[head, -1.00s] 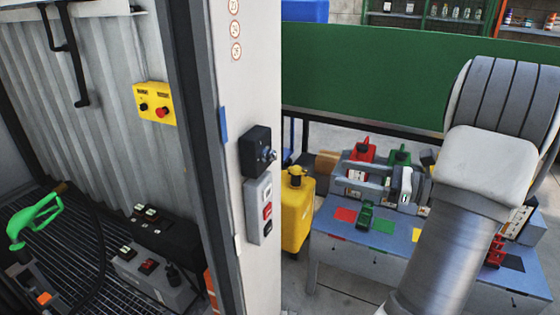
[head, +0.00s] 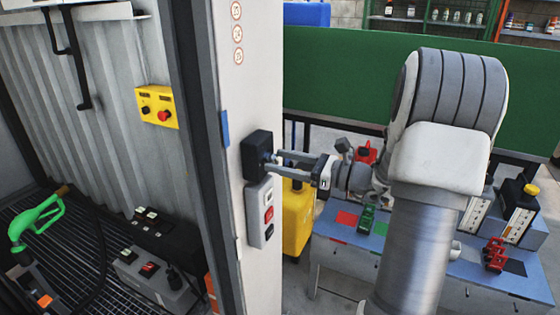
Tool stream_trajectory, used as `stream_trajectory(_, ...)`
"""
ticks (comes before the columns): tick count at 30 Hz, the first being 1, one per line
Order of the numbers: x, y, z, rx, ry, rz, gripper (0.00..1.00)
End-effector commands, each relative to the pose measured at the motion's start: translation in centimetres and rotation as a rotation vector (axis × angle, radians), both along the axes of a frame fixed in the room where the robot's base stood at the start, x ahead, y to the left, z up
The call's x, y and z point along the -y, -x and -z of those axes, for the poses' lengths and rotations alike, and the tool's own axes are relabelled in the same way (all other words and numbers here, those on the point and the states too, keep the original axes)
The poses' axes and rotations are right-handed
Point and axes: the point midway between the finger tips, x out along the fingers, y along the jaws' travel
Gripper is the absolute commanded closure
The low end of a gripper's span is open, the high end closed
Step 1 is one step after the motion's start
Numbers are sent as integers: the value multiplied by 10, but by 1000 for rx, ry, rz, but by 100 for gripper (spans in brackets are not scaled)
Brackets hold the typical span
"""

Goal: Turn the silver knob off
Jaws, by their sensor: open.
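The silver knob (head: 267,156) sits on the side of a black box (head: 256,141) mounted on the white post. It is small and partly hidden by my fingertips, so its turned position cannot be read. My gripper (head: 277,158) reaches in from the right, its fingers pointing left at the knob. The fingers are open, with a gap between them, and the tips are at or just beside the knob. I cannot tell whether they touch it.
A grey switch box (head: 260,213) with red and black switches hangs just below. A yellow control box (head: 157,106) is on the corrugated wall. Behind the post stand a yellow canister (head: 297,222) and a blue-topped workbench (head: 335,228) with tools. A green panel (head: 340,70) is behind.

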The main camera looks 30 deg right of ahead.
Motion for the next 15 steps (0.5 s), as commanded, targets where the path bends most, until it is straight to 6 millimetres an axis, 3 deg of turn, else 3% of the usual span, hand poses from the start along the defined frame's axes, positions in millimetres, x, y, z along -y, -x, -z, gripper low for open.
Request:
stream_trajectory(11, -5, -6, 0, -1, 1, 0, 34)
stream_trajectory(12, -5, -6, 0, -1, 1, 0, 35)
stream_trajectory(15, -5, -6, 0, -1, 1, 0, 53)
